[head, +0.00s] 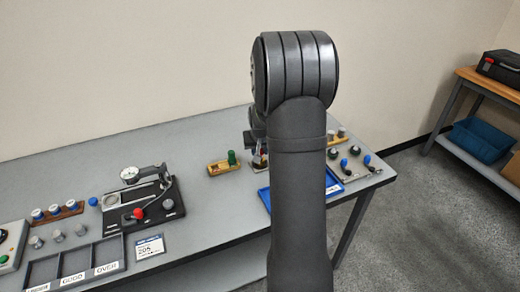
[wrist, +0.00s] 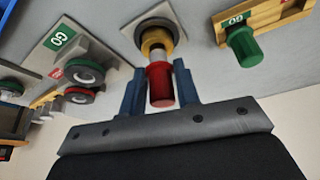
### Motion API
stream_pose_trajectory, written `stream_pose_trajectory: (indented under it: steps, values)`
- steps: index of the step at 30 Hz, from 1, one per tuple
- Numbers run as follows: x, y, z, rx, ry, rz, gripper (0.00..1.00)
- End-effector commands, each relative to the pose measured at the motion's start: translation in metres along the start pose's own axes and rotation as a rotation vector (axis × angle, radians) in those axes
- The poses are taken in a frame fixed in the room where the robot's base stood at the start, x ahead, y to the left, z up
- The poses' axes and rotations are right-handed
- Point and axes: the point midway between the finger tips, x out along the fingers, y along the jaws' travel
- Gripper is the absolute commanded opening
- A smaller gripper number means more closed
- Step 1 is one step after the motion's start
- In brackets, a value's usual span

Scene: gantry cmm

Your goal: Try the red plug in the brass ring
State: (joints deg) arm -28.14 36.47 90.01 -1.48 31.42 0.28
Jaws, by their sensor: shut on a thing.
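In the wrist view a red plug (wrist: 160,90) sits between the blue fingers of my gripper (wrist: 158,84), which is shut on it. The brass ring (wrist: 153,39) is just beyond the plug's far end, on a pale grey plate (wrist: 130,30). The plug's end overlaps the ring's near edge in the picture; I cannot tell whether it touches or enters the bore. In the head view my arm hides the plug and most of the gripper.
A green plug (wrist: 243,45) stands in a yellowish GO block (wrist: 272,20) close by on the right. Ring gauges (wrist: 85,72) on a GO plate are at left. In the head view a dial gauge stand (head: 140,195) and a blue tray (head: 263,198) share the bench.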

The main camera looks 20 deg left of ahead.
Motion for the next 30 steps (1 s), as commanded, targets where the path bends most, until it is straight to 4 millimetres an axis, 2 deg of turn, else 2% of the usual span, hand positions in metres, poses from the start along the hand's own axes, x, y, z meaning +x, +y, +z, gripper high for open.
stream_pose_trajectory:
  steps: [30]
  values:
    - [0.0071,-0.0001,0.0026,0.0,0.001,0.0,0.03]
